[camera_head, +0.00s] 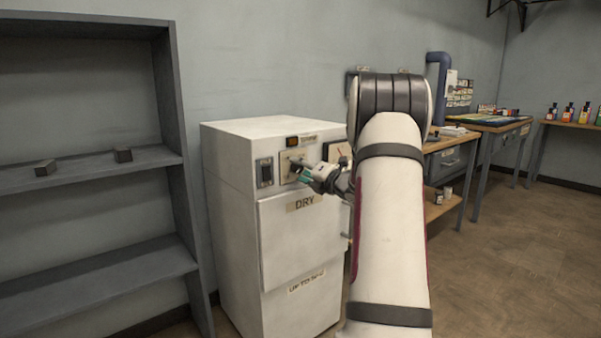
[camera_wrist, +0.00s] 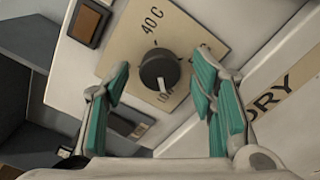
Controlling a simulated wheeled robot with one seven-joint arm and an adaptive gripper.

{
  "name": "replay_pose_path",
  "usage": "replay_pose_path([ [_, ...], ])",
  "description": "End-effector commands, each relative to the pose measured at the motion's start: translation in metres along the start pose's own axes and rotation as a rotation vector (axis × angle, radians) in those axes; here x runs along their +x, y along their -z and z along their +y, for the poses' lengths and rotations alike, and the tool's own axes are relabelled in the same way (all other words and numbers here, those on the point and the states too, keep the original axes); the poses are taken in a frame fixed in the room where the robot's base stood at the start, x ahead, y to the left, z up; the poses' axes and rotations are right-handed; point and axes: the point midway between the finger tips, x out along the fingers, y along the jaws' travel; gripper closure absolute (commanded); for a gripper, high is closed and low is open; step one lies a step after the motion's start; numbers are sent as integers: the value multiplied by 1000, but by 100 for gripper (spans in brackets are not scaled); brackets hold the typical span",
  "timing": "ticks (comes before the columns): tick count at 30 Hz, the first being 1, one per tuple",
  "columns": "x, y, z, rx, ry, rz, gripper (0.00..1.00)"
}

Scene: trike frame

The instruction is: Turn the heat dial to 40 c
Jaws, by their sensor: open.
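The heat dial (camera_wrist: 159,70) is a round black knob with a white pointer mark on a beige plate (camera_wrist: 125,52) in the wrist view. The pointer is at the side of the knob toward the "LOW" label, away from the "40 C" label at the plate's opposite side. A third label is partly hidden by a finger. My gripper (camera_wrist: 168,92) is open, its two green-padded fingers to either side of the dial. No contact with the dial shows.
A dark switch (camera_head: 264,172) sits left of the dial plate, with an amber indicator window (camera_wrist: 88,23) nearby. The cabinet door is labelled "DRY" (camera_head: 304,203). A grey shelf (camera_head: 80,172) stands left of the cabinet, and workbenches (camera_head: 452,140) stand to the right.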

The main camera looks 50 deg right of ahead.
Motion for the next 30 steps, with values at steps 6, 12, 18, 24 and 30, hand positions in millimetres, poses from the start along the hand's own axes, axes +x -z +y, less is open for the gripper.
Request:
replay_pose_path([
  [6,8,0,0,0,1,0,49],
  [12,8,0,0,1,1,0,51],
  [18,7,0,0,0,1,0,97],
  [24,7,0,0,5,1,-1,97],
  [30,7,0,0,51,1,0,97],
])
